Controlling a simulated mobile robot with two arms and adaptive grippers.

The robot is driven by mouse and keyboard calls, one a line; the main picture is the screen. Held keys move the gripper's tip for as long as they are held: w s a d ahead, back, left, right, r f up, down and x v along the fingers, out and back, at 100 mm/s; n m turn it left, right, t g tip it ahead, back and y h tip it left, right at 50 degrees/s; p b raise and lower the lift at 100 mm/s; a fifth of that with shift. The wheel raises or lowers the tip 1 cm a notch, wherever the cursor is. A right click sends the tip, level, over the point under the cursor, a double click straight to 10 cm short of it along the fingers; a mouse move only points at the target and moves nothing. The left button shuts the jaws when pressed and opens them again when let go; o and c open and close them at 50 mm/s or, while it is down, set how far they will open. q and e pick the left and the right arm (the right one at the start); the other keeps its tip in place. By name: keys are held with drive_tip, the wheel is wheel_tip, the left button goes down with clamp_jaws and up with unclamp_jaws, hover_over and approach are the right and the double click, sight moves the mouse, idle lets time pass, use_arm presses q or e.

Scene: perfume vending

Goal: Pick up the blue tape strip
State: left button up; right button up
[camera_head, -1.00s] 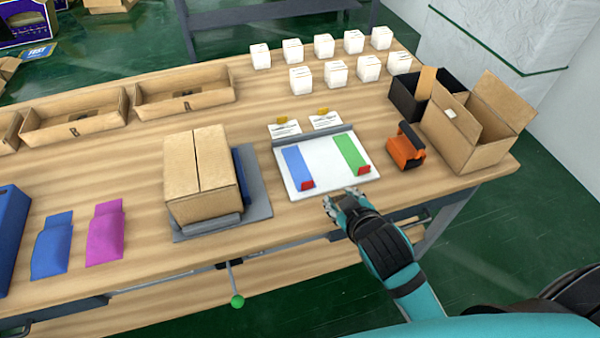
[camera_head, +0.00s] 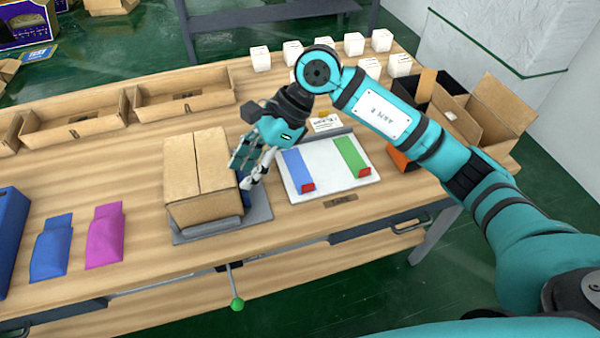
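The blue tape strip (camera_head: 298,168) lies on the left part of a white board (camera_head: 326,180), with a red piece at its near end. A green strip (camera_head: 350,154) with a red end lies on the right of the same board. My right gripper (camera_head: 243,180) points down just left of the board, beside the right side of the closed cardboard box (camera_head: 195,172). It is apart from the blue strip. Its fingertips are partly hidden near the box edge, so I cannot tell how far apart they are. My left gripper is not in view.
The box sits on a grey plate (camera_head: 262,208). Blue (camera_head: 52,246) and magenta (camera_head: 104,235) pouches lie at left. Open trays (camera_head: 185,98), white boxes (camera_head: 354,44) and an open carton (camera_head: 495,112) surround the board. My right arm covers some items.

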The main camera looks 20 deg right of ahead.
drive_tip(key=w+d+r+t+h, duration=0.1)
drive_tip(key=w+d+h, duration=0.1)
drive_tip(key=d+h, duration=0.35)
drive_tip(key=w+d+h, duration=0.2)
drive_tip(key=w+d, duration=0.1)
drive_tip(key=d, duration=0.6)
drive_tip(key=p, duration=0.3)
hover_over(313, 183)
drive_tip(key=f, duration=1.1)
drive_tip(key=shift+s+d+f, duration=0.1)
drive_tip(key=shift+d+f, duration=0.1)
drive_tip(key=shift+d, duration=0.05)
drive_tip(key=shift+a+f+p, duration=0.15)
drive_tip(key=shift+f+p, duration=0.2)
drive_tip(key=shift+f, duration=1.1)
drive_tip(key=shift+a+f+p, duration=0.1)
drive_tip(key=shift+f+p, duration=0.2)
drive_tip(key=shift+f, duration=1.1)
clamp_jaws()
